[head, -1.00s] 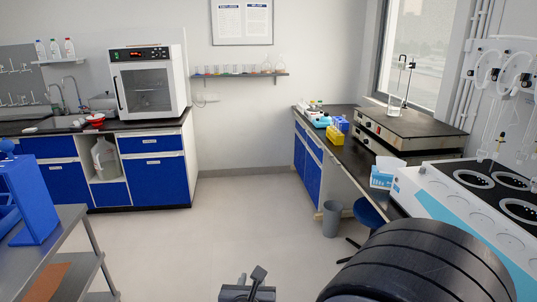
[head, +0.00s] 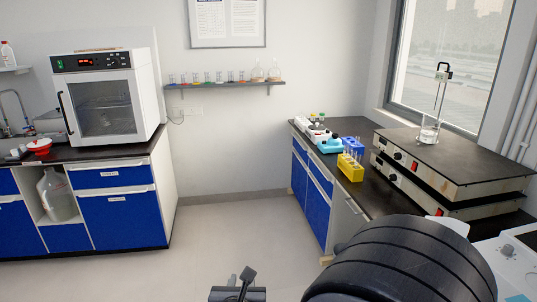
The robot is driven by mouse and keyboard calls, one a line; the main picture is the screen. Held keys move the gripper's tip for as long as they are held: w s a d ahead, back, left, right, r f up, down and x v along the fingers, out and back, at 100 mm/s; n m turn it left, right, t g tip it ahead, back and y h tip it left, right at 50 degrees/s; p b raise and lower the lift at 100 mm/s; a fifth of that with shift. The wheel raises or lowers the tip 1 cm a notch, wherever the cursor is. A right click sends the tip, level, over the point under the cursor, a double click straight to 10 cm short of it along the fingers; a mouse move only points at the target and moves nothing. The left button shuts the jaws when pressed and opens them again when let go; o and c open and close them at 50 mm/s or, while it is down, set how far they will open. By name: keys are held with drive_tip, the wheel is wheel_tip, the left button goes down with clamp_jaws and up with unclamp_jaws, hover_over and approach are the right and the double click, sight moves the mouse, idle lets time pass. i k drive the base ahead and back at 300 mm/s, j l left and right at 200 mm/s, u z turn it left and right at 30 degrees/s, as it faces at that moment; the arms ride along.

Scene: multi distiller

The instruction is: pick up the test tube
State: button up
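A yellow rack (head: 350,168) stands on the right-hand black bench and holds several thin, clear test tubes (head: 347,153). A blue rack (head: 353,147) with tubes in it stands right behind it. The tubes are too small to tell apart well. My gripper (head: 243,284) shows only in part at the bottom edge of the head view, over the floor and well short of the bench and racks. Nothing is seen in it, and its finger gap is not clear. My dark arm link covers the near part of the right bench.
The right bench (head: 378,200) also bears a light blue box (head: 329,146), small items, and stacked hotplates (head: 450,165) with a beaker (head: 429,130). An oven (head: 105,95) stands on the left counter. The floor (head: 200,235) between is clear. A wall shelf (head: 228,85) holds glassware.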

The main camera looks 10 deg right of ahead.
sight(354, 153)
drive_tip(key=i+j+z, duration=0.1)
drive_tip(key=i+z, duration=0.15)
drive_tip(key=i, duration=0.25)
drive_tip(key=i+j+z, duration=0.25)
drive_tip(key=i, duration=0.25)
drive_tip(key=i+j+z, duration=0.3)
drive_tip(key=i, duration=0.2)
drive_tip(key=i+j+z, duration=0.25)
drive_tip(key=z, duration=0.2)
drive_tip(key=i+j+z, duration=0.65)
drive_tip(key=j+z, duration=0.25)
